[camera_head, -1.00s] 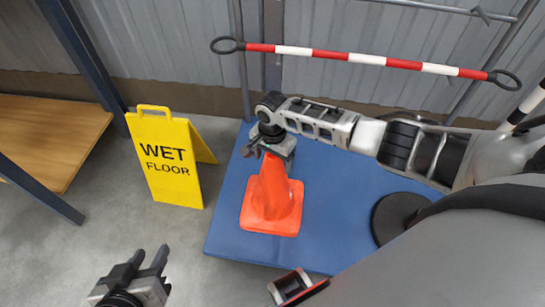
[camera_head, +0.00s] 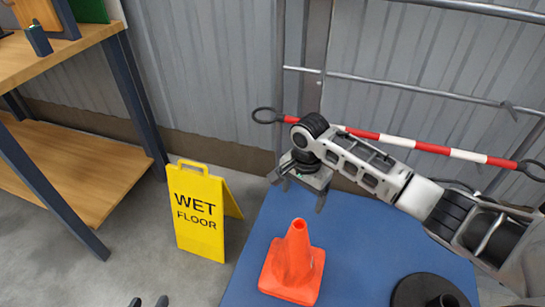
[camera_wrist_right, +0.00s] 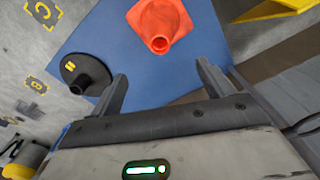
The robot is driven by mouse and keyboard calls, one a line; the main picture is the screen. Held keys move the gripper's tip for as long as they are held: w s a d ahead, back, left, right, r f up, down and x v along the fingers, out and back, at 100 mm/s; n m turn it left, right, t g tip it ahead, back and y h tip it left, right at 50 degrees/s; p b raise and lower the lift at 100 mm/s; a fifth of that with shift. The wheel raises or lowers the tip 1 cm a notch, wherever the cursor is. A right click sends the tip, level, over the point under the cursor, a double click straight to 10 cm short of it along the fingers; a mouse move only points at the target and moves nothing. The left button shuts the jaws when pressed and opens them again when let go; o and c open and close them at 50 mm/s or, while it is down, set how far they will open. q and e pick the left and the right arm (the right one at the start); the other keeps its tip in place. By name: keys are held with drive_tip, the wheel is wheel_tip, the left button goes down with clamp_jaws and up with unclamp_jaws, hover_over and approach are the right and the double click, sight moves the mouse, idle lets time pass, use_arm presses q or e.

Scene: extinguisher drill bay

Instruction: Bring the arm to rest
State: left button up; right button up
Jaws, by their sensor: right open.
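My right gripper (camera_head: 302,192) hangs above the far edge of the blue mat, open and empty, clear of the orange cone (camera_head: 293,262). The cone stands upright on the mat, nearer to me than the gripper. In the right wrist view, the two fingers of my right gripper (camera_wrist_right: 163,78) are spread with nothing between them, and the cone (camera_wrist_right: 158,20) shows beyond them.
A yellow wet floor sign (camera_head: 198,215) stands left of the blue mat (camera_head: 350,235). A wooden shelf unit (camera_head: 75,165) is at the left. A red-and-white bar (camera_head: 400,142) runs behind my right arm. A black round base (camera_head: 425,291) sits on the mat.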

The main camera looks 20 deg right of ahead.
drive_tip(key=s+a+f+n+t+y+p, duration=0.2)
drive_tip(key=s+a+n+t+y+p, duration=0.25)
drive_tip(key=s+a+n, duration=0.6)
use_arm(q)
drive_tip(key=r+p, duration=0.2)
drive_tip(key=p, duration=0.1)
drive_tip(key=r+p, duration=0.1)
drive_tip(key=shift+w+a+r+g, duration=0.15)
drive_tip(key=shift+a+r+g, duration=0.15)
drive_tip(key=shift+g, duration=0.1)
use_arm(e)
drive_tip(key=s+d+r+n+t, duration=0.1)
drive_tip(key=s+r+n+t, duration=0.2)
drive_tip(key=s+r+t, duration=0.3)
wheel_tip(320, 180, up, 4)
drive_tip(key=shift+s+d+f+n+h, duration=0.1)
drive_tip(key=shift+s+d+n+h, duration=0.15)
drive_tip(key=shift+s+n+h, duration=0.15)
